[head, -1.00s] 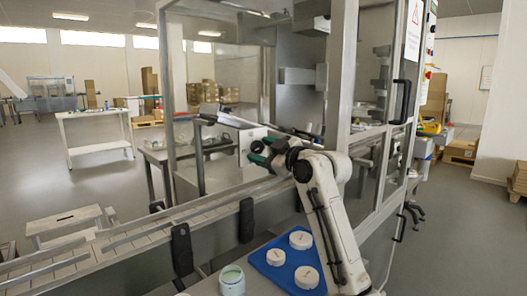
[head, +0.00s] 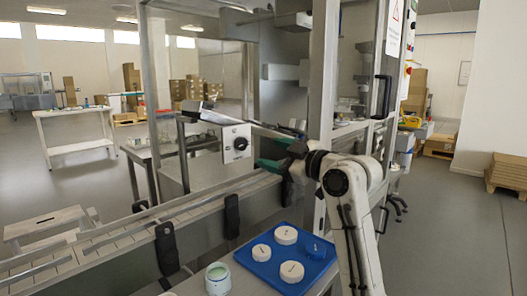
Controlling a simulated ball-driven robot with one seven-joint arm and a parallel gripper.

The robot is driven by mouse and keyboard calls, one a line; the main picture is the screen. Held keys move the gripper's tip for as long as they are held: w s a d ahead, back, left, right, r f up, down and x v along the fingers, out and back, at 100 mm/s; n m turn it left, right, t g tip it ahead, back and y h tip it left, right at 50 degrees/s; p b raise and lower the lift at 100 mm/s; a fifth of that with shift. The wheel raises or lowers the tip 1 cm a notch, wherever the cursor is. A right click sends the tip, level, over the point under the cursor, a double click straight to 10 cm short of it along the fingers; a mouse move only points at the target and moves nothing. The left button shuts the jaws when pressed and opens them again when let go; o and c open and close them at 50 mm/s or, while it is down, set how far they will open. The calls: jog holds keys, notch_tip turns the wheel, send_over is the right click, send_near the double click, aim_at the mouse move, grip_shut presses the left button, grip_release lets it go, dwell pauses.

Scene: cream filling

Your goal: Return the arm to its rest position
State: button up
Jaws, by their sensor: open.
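My white arm rises from the lower right. My gripper (head: 268,155), with green fingers, reaches left over the conveyor edge in front of the machine. It is open, and I see nothing held in it. A blue tray (head: 243,256) lies on the near surface below the arm. On it are three white round lids (head: 286,235) and a blue piece (head: 318,248). A white jar with a greenish inside (head: 218,279) stands left of the tray.
The conveyor (head: 110,243) runs across the front, with black brackets (head: 166,249). The glazed machine frame (head: 320,110) stands close to my arm. A control box with a black knob (head: 236,143) is behind the gripper. Open floor lies at the right.

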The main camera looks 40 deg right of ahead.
jog(key=shift+s, duration=0.35)
dwell(0.3)
